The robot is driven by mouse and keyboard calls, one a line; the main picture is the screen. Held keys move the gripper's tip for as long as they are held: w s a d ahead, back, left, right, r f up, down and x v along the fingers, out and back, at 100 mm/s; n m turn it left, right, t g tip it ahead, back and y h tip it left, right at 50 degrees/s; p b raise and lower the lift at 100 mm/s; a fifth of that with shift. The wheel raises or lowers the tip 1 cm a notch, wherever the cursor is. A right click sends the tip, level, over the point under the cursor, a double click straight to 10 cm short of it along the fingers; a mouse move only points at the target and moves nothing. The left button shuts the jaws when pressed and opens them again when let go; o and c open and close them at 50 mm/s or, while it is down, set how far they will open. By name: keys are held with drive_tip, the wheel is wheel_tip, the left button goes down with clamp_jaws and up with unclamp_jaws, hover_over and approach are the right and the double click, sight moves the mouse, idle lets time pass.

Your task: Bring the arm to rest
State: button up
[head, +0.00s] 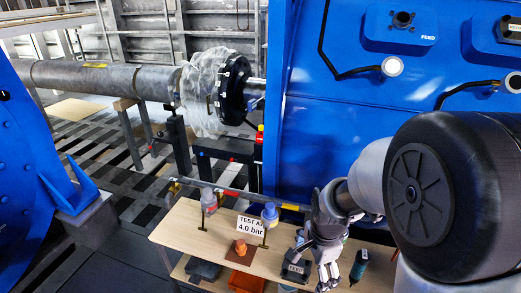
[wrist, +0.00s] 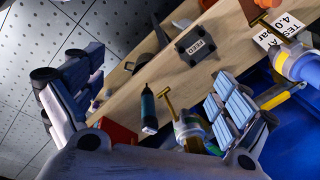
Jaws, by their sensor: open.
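My arm reaches in from the right in the head view, in front of the blue machine wall. My gripper (head: 327,274) points down over the right part of the wooden bench. In the wrist view my gripper (wrist: 150,92) is open, with its two blue-padded fingers wide apart and nothing held between them. A dark teal cylindrical tool (wrist: 148,110) shows between the fingers, beyond them; in the head view the tool (head: 359,265) is right of my gripper. A black block marked FEED (wrist: 195,43) lies on the bench, close beside my gripper in the head view.
The bench (head: 185,228) carries a sign reading 4.0 bar (head: 250,225), blue-capped fittings with brass handles (head: 270,214) and an orange part (head: 241,247) on a brown pad. Bins sit below. The blue wall (head: 330,120) stands behind; a large pipe (head: 100,77) runs left.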

drive_tip(key=s+r+n+t, duration=0.3)
drive_tip(key=s+r+n, duration=1.1)
drive_tip(key=s+r, duration=0.4)
drive_tip(key=shift+s+d+n, duration=0.2)
drive_tip(key=shift+s+n, duration=0.1)
drive_tip(key=shift+s, duration=0.45)
